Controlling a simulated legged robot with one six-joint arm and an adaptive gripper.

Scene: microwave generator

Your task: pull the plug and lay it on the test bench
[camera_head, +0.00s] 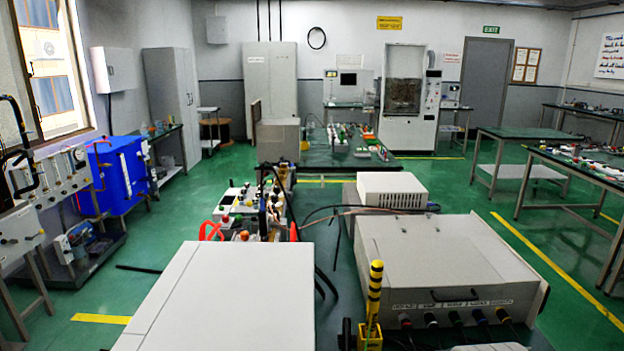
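My gripper is not in view. A large grey-white instrument box (445,250) stands at the front right. I cannot tell which of these is the task's plug. The green bench top (335,250) under the instruments is probably the test bench; only a strip of it shows between the boxes.
A white box (230,295) fills the lower left foreground. A yellow-and-black post (375,295) stands before the instrument box. Black cables (328,282) run between the boxes. A smaller white box (392,189) and a cluttered board (255,205) are behind. Green floor is open at right.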

